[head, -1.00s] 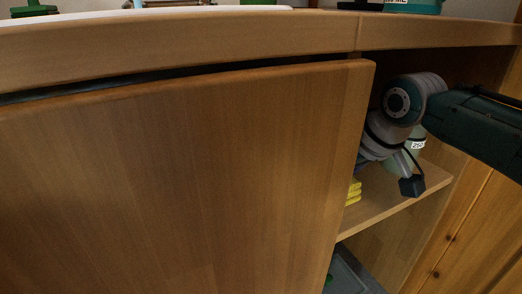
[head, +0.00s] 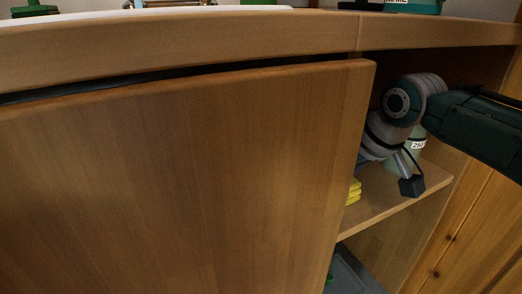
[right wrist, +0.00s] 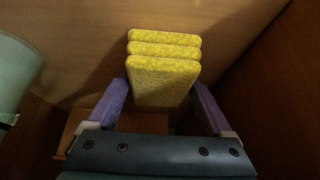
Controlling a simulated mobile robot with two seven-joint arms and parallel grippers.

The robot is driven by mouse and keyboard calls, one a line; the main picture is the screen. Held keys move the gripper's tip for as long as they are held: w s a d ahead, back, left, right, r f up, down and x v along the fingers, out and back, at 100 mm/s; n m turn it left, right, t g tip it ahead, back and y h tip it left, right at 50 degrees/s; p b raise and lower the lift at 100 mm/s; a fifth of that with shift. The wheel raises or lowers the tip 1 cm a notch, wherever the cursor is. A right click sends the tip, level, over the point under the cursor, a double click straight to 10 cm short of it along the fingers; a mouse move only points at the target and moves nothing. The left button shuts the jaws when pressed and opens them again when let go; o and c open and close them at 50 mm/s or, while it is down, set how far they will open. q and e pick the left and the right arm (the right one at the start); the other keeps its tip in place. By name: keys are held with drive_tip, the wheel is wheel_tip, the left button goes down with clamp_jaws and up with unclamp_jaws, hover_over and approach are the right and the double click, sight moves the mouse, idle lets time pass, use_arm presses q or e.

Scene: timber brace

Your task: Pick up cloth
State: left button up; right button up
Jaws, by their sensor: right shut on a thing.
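The cloth (right wrist: 163,80) is yellow and folded in several layers, and sits between the purple fingers of my right gripper (right wrist: 160,88). The fingers are shut on it from both sides. In the head view a small part of the yellow cloth (head: 353,192) shows on the cabinet shelf (head: 385,200), just past the door's edge. My right arm reaches into the cabinet from the right; its fingers are hidden there behind the door. My left gripper is in neither current view.
A large wooden door (head: 190,180) covers the left and middle. A pale green bottle (right wrist: 15,75) stands left of the gripper in the right wrist view. A grey bin (head: 352,274) is below the shelf. The countertop edge (head: 250,35) runs above.

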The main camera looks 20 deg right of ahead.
drive_tip(key=shift+d+r, duration=0.1)
drive_tip(key=shift+r, duration=0.35)
drive_tip(key=s+p, duration=0.2)
drive_tip(key=p, duration=0.1)
drive_tip(key=shift+s+d+r, duration=0.1)
drive_tip(key=shift+s+r, duration=0.2)
drive_tip(key=shift+r, duration=0.1)
drive_tip(key=s+d+p, duration=0.1)
drive_tip(key=s+p, duration=0.6)
drive_tip(key=s, duration=0.8)
drive_tip(key=shift+s+f, duration=0.15)
drive_tip(key=shift+f, duration=0.1)
